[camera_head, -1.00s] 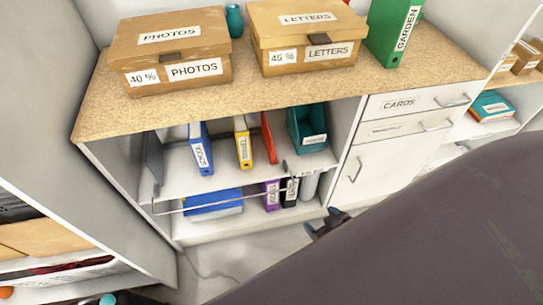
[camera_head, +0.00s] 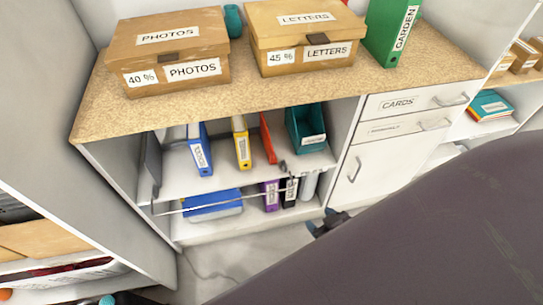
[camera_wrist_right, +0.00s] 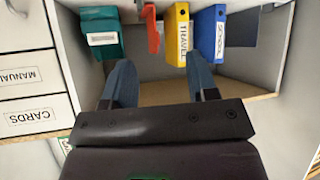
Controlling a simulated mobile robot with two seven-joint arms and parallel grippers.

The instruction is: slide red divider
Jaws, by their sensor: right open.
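The red divider (camera_head: 268,138) stands upright on the upper shelf of the open cabinet, between the yellow binder (camera_head: 242,143) and the teal bin (camera_head: 307,128). In the right wrist view, the red divider (camera_wrist_right: 151,28) shows beyond the fingers, near the middle of the gap between them. My right gripper (camera_wrist_right: 160,82) is open and empty, pointing into the cabinet and apart from the divider. In the head view, my right gripper (camera_head: 328,222) shows only partly, low by the cabinet's right side, with my arm covering the rest. My left gripper is not in view.
The blue binder (camera_head: 200,150) stands left of the yellow one. A rail (camera_head: 225,202) crosses the lower shelf, with a blue box (camera_head: 212,203) and a purple binder (camera_head: 271,196) behind it. The photos box (camera_head: 170,52) sits on the counter.

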